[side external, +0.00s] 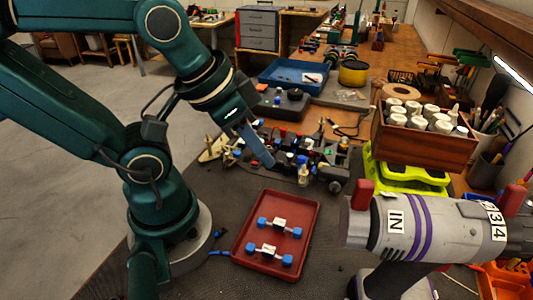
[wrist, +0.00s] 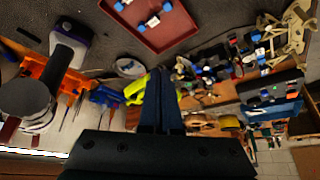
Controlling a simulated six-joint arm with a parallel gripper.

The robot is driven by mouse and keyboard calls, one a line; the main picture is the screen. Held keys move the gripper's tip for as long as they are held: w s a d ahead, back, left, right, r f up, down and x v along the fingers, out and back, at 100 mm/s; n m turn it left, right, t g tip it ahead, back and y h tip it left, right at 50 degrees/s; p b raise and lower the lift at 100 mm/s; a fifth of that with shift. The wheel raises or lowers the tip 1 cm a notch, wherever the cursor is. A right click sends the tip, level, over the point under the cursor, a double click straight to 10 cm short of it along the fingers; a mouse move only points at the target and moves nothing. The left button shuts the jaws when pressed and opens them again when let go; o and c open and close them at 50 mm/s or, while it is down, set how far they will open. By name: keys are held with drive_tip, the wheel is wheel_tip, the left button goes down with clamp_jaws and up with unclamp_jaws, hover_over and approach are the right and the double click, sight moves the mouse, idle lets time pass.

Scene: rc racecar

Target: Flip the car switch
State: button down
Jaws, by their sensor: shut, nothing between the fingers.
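The car, a bare chassis with many small parts (side external: 318,160), lies on the dark mat behind the red tray. In the wrist view the car (wrist: 238,62) is at the upper right, beyond my fingers. My gripper (side external: 270,163) is shut and empty, pointing down at the left-middle part of the car. In the wrist view my gripper's fingertips (wrist: 160,72) are together, with the car to their right. I cannot tell whether they touch the car. The switch is too small to make out, and my gripper covers part of the chassis in the side view.
A red tray (side external: 240,249) with two blue-ended axle pieces lies in front of the car. A grey and purple power tool (side external: 430,228) stands at the right front. A wooden box of bottles (side external: 424,151) sits above a yellow-green case (side external: 402,180). A blue tray (side external: 292,77) is behind.

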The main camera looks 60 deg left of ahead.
wheel_tip(320, 180, up, 3)
drive_tip(key=w+a+n+g, duration=0.1)
drive_tip(key=w+a+n, duration=0.1)
drive_tip(key=n, duration=0.8)
drive_tip(key=n+g, duration=0.5)
drive_tip(key=n, duration=1.2)
hover_over(256, 159)
wheel_tip(256, 159, down, 3)
drive_tip(key=shift+r, duration=0.2)
wheel_tip(256, 159, down, 14)
drive_tip(key=shift+f, duration=0.1)
